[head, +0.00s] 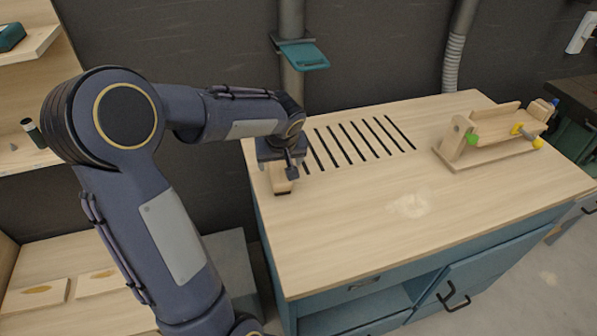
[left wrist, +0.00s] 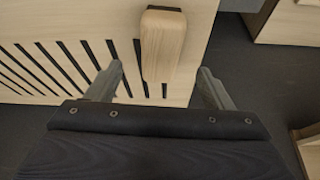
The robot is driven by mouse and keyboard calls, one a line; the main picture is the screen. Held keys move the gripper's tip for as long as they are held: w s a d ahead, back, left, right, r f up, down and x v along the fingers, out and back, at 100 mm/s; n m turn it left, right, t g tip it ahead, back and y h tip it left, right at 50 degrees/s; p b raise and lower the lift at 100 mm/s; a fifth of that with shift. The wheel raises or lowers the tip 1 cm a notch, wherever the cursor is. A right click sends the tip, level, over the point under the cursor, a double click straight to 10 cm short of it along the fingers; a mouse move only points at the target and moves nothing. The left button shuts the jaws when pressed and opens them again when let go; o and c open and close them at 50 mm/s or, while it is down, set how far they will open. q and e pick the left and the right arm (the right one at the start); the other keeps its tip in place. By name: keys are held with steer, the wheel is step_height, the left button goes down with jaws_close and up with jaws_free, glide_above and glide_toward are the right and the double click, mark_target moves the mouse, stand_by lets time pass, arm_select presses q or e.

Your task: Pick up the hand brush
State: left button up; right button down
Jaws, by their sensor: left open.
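The hand brush (head: 281,181) is a pale wooden block with a dark edge along its bottom, at the left end of the workbench top, partly hidden by my gripper. In the left wrist view the brush (left wrist: 163,45) shows its rounded wooden body, with a dark strip at its far end. My left gripper (head: 281,165) is over the brush in the head view. In the left wrist view the open left gripper (left wrist: 160,77) has one finger on each side of the brush's near end, with gaps on both sides. My right gripper is not in view.
The workbench top (head: 430,215) has dark slots (head: 360,142) beside the brush and a pale dusty patch (head: 408,205). A wooden jig (head: 490,137) with green and yellow knobs stands at the right. A teal duct gate (head: 303,56) hangs behind. The front of the top is clear.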

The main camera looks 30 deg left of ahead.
mark_target(280, 171)
arm_select(q)
steer(key=shift+w+a+f, duration=0.1)
steer(key=shift+w+f, duration=0.2)
steer(key=shift+f, duration=0.05)
steer(key=p+x, duration=0.1)
steer(key=x, duration=0.6)
steer(key=shift+a, duration=0.2)
steer(key=shift+f+b, duration=0.25)
steer(key=shift+b, duration=0.1)
steer(key=shift+c, duration=0.4)
steer(key=c, duration=1.1)
steer(key=shift+o, duration=0.2)
steer(key=shift+r, duration=0.1)
